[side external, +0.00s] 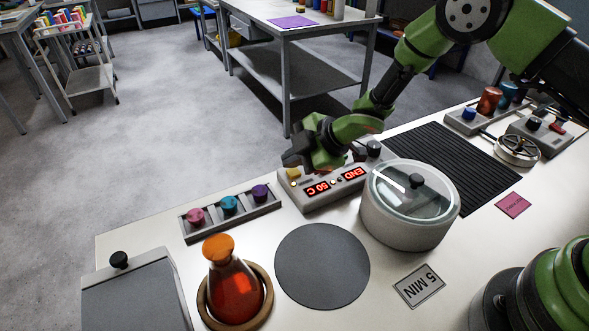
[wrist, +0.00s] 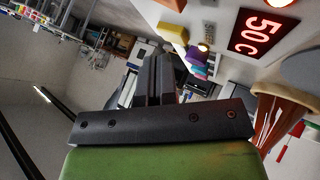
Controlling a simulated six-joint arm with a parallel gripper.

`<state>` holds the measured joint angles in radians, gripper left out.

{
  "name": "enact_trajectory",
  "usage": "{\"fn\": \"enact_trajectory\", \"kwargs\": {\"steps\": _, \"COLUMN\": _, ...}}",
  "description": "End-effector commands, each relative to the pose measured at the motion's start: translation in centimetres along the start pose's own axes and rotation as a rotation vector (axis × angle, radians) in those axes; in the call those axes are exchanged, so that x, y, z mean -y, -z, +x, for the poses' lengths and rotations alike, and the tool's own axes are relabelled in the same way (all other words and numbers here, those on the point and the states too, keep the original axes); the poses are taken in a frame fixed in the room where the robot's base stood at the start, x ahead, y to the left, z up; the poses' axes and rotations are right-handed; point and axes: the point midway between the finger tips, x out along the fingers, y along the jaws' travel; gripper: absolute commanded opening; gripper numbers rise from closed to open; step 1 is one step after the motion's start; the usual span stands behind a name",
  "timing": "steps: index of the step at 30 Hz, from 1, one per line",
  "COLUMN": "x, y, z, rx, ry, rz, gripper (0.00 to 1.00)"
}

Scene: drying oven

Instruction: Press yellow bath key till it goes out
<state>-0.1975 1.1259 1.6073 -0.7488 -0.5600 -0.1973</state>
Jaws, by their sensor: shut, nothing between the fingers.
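The yellow key (side external: 293,174) sits at the left end of the grey control box, beside the lit red display (side external: 337,182) reading 50 C and END. The display's 50 C also shows at the upper right of the wrist view (wrist: 263,33). My gripper (side external: 292,160) is shut and empty, its dark fingers close above and behind the yellow key; I cannot tell whether they touch it. In the wrist view the shut fingers (wrist: 159,65) point upward. A small lamp (wrist: 203,47) glows.
A rack (side external: 231,217) with pink, teal and purple knobs stands left of the box. A glass-lidded pot (side external: 410,222) stands close on its right. A flask with orange liquid (side external: 235,290) and a grey round pad (side external: 322,267) are in front. A dark ribbed mat (side external: 452,158) lies behind the pot.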

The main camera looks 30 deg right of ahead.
Motion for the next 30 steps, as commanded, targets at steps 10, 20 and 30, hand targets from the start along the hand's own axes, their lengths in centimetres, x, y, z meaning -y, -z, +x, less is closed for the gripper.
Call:
{"fn": "enact_trajectory", "kwargs": {"steps": 10, "x": 0.11, "y": -0.10, "z": 0.14, "rx": 0.000, "ry": 0.001, "rz": 0.001, "gripper": 0.00}}
{"fn": "enact_trajectory", "kwargs": {"steps": 20, "x": 0.47, "y": -0.46, "z": 0.64, "rx": 0.000, "ry": 0.000, "rz": 0.000, "gripper": 0.00}}
{"fn": "enact_trajectory", "kwargs": {"steps": 30, "x": 0.53, "y": -0.52, "z": 0.71, "rx": 0.000, "ry": 0.000, "rz": 0.000, "gripper": 0.00}}
